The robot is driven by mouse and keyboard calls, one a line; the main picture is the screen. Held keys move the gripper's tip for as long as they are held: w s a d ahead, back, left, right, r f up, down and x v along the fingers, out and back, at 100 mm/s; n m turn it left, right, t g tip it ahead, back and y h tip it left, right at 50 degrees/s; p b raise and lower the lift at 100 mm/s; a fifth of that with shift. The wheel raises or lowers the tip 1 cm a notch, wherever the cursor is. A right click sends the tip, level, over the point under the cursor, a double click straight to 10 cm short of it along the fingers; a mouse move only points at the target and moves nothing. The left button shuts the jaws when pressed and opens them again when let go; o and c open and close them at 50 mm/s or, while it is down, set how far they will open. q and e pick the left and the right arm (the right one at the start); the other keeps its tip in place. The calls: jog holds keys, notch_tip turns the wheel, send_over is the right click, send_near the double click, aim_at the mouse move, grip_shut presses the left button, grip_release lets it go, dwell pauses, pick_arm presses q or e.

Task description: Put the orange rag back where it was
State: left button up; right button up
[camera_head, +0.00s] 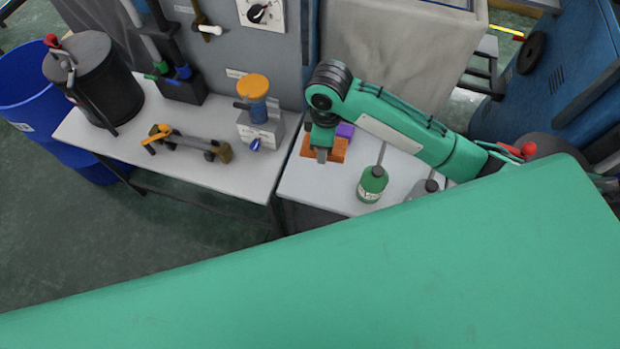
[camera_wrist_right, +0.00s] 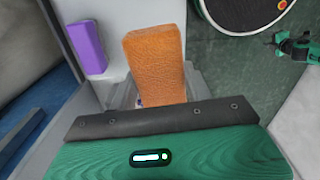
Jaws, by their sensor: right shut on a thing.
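The orange rag (camera_head: 339,150) is at the left end of the right-hand table in the head view, partly hidden behind my right gripper (camera_head: 322,154). In the right wrist view the rag (camera_wrist_right: 155,58) is a thick, block-like orange piece standing out from between the fingers. My right gripper is shut on it. I cannot tell whether the rag touches the tabletop. A purple block (camera_head: 345,130) is close behind and right of the rag; it also shows in the wrist view (camera_wrist_right: 87,46), apart from the rag. My left gripper is not in view.
A green bottle (camera_head: 373,184) and a grey oil can (camera_head: 425,188) stand right of the rag. The left table (camera_head: 110,137) holds a black canister (camera_head: 98,80), a tool (camera_head: 190,145) and an orange-topped device (camera_head: 256,105). A grey panel rises behind.

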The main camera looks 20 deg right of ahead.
jog(key=n+b, duration=0.1)
jog(key=n, duration=0.1)
jog(key=w+n+b, duration=0.1)
jog(key=n, duration=0.1)
jog(key=w+a+n, duration=0.1)
jog(key=n, duration=0.2)
jog(key=shift+r+b, duration=0.3)
jog(key=shift+b, duration=0.1)
jog(key=n, duration=0.1)
jog(key=w+n+b, duration=0.1)
jog(key=n, duration=0.1)
jog(key=shift+a+r, duration=0.15)
jog(key=shift+a, duration=0.05)
jog(key=shift+r+n+b, duration=0.2)
jog(key=shift+n+b, duration=0.15)
jog(key=shift+n, duration=0.65)
jog(key=shift+f, duration=0.15)
jog(key=p, duration=0.1)
send_over(313, 177)
notch_tip(313, 177, down, 15)
jog(key=shift+r, duration=0.15)
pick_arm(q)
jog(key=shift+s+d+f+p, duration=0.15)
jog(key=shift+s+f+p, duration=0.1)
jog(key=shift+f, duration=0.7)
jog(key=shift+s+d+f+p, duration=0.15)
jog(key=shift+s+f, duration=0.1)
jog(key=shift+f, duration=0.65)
pick_arm(e)
jog(key=shift+f, duration=2.45)
